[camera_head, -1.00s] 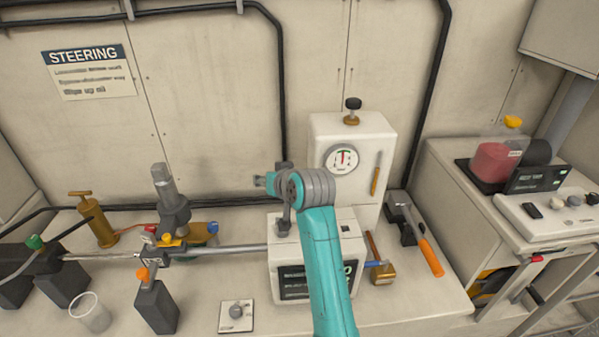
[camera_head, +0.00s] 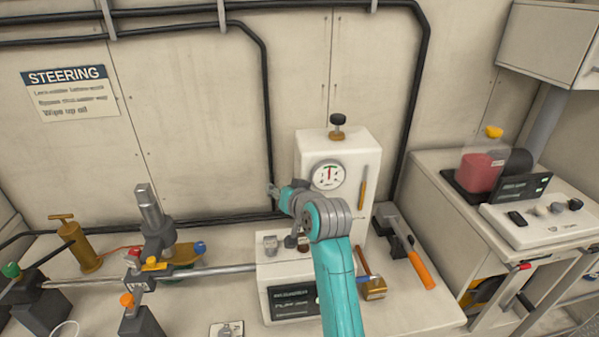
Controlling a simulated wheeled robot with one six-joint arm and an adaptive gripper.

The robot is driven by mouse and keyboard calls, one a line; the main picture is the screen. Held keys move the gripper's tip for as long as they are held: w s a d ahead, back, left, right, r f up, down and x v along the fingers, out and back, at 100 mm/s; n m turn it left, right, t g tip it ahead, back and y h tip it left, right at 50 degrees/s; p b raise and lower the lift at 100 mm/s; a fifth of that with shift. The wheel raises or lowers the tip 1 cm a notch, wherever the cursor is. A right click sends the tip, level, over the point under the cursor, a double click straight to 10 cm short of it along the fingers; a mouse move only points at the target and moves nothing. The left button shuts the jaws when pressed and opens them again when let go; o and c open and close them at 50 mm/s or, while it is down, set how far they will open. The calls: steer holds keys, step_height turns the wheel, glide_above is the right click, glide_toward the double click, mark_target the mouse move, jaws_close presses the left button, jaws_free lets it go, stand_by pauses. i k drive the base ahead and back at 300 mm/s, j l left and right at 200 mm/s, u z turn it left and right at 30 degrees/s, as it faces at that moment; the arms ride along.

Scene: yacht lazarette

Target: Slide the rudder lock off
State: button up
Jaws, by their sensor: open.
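A steel rod (camera_head: 215,270) runs level above the bench, from the left toward the white box. A small fitting with red, yellow and orange knobs (camera_head: 140,276) sits around or against the rod near the grey upright post (camera_head: 153,222). It may be the rudder lock, but I cannot tell for sure. My teal arm reaches up from the bottom middle. My gripper (camera_head: 291,241) is open, small and mostly hidden by the wrist, above the white box and well to the right of the fitting. No object shows in it.
The white box (camera_head: 275,270) and gauge cabinet (camera_head: 345,165) stand close to my arm. A mallet (camera_head: 373,287) and an orange-handled tool (camera_head: 420,268) lie to the right. A brass pump (camera_head: 75,243) stands at left. Air above the rod is clear.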

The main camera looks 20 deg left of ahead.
mark_target(132, 301)
steer(key=k+j, duration=0.1)
steer(key=j, duration=0.3)
steer(key=k+j, duration=0.15)
steer(key=j, duration=0.2)
steer(key=k+j, duration=0.1)
steer(key=j, duration=0.3)
